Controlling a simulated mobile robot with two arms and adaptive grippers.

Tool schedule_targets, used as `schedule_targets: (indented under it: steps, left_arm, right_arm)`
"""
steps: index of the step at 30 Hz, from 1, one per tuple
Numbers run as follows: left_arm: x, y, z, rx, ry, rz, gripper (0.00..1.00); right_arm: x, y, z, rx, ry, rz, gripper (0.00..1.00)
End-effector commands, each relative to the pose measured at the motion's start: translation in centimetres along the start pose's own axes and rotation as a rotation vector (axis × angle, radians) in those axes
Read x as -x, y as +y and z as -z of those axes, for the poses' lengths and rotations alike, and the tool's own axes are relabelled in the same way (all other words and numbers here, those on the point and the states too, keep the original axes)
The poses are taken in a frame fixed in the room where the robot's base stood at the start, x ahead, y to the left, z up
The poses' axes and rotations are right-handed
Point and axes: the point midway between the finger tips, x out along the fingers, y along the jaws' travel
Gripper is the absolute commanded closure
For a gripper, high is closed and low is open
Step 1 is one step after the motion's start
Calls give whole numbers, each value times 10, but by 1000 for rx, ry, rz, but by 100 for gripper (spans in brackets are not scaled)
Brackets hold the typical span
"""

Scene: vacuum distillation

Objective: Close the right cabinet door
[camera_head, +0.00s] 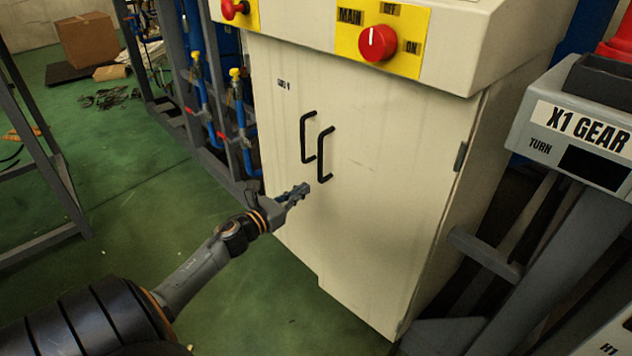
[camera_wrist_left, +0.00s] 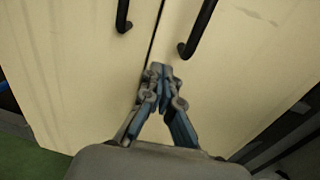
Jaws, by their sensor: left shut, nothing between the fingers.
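The cream cabinet has two doors side by side, each with a black bar handle. The right cabinet door (camera_head: 390,200) looks flush with the front, with its handle (camera_head: 325,155) near the middle seam. The left door (camera_head: 278,150) also looks flush, with its own handle (camera_head: 306,137). My left gripper (camera_head: 303,189) is shut and empty, just below the handles near the seam. In the left wrist view the gripper (camera_wrist_left: 160,72) points at the seam, below the right handle (camera_wrist_left: 198,30) and left handle (camera_wrist_left: 122,15). I cannot tell whether its tips touch the door. My right gripper is not in view.
A red MAIN knob (camera_head: 377,43) on a yellow plate sits above the doors. A grey box labelled X1 GEAR (camera_head: 580,130) stands at the right. Blue pipes and a grey frame (camera_head: 205,90) stand left of the cabinet. Green floor (camera_head: 130,170) lies open at the left.

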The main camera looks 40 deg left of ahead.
Motion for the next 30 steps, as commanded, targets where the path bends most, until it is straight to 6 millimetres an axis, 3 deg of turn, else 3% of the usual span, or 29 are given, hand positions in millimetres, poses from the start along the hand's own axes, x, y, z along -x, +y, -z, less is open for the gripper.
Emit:
schedule_targets:
  steps: [3, 9, 28, 30]
  left_arm:
    - [-24, 0, -1, -1, -3, 1, 100]
    - [-49, 0, -1, 1, -2, 0, 100]
    - [-64, -1, 1, 1, -3, 10, 100]
    - [-69, -2, 3, 0, -5, 27, 100]
  right_arm:
    - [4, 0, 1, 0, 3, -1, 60]
    - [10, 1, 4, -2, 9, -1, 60]
    - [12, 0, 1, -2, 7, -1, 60]
    - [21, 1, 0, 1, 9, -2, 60]
